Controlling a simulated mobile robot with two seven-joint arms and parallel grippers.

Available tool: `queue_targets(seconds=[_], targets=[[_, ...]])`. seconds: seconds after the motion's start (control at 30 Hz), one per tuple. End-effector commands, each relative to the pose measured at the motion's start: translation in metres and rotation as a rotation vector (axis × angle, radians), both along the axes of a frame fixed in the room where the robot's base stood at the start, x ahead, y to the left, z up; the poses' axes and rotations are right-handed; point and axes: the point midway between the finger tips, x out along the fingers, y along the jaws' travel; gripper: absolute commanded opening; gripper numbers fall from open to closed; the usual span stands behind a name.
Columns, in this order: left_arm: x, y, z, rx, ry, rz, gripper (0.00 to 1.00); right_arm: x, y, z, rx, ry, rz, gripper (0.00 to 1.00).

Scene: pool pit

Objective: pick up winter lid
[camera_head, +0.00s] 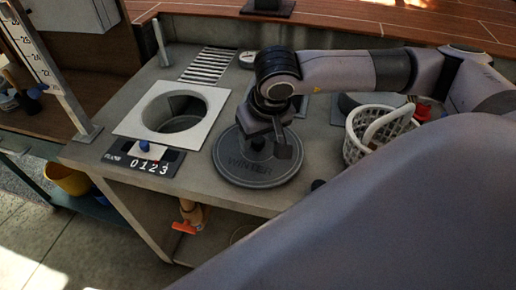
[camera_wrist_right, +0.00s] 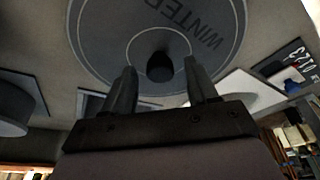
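The winter lid (camera_head: 240,172) is a round dark grey disc marked WINTER, lying flat on the grey counter. It also shows in the right wrist view (camera_wrist_right: 110,30), with a dark knob (camera_wrist_right: 160,67) at its centre. My right gripper (camera_head: 268,150) is over the middle of the lid, pointing down. In the right wrist view its two fingers (camera_wrist_right: 161,85) are apart, with the knob seen between their tips. I cannot tell whether they touch it. In the head view the gripper partly hides the knob. My left gripper is not in view.
Left of the lid, a square white frame (camera_head: 128,122) surrounds an open round hole (camera_head: 180,122). A number plaque (camera_head: 120,154) lies in front of it. A white basket (camera_head: 356,150) stands right of the lid. A ribbed grille (camera_head: 208,66) and a gauge (camera_head: 247,59) lie behind.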

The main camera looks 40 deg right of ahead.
Motion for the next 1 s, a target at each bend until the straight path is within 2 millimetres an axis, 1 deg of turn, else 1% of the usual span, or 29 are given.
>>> queue_targets(seconds=[0.03, 0.07, 0.1, 0.17, 0.5, 0.67, 0.77, 0.87, 0.97, 1.0], targets=[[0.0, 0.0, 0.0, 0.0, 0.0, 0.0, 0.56, 0.0, 0.0, 0.0, 0.0, 0.0, 0.0, 0.41], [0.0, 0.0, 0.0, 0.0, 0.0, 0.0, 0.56, 0.0, 0.0, 0.0, 0.0, 0.0, 0.0, 0.31], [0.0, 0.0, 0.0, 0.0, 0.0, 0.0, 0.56, 0.0, 0.0, 0.0, 0.0, 0.0, 0.0, 0.18], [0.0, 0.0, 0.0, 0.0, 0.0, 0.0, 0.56, 0.0, 0.0, 0.0, 0.0, 0.0, 0.0, 0.0], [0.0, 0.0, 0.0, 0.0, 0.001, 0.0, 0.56, 0.0, 0.0, 0.002, 0.001, -0.002, -0.001, 0.0], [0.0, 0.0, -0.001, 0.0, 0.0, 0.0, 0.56, 0.001, 0.0, 0.011, 0.001, -0.004, -0.002, 0.0], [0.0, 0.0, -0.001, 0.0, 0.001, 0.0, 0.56, 0.001, 0.0, 0.024, 0.002, -0.005, -0.001, 0.0], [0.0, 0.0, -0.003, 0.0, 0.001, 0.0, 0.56, 0.002, 0.001, 0.044, 0.002, -0.009, -0.002, 0.0], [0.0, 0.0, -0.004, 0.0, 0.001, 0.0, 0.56, 0.002, 0.001, 0.071, 0.003, -0.011, -0.001, 0.0], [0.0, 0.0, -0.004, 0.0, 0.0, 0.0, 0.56, 0.002, 0.001, 0.083, 0.003, -0.011, -0.002, 0.0]])
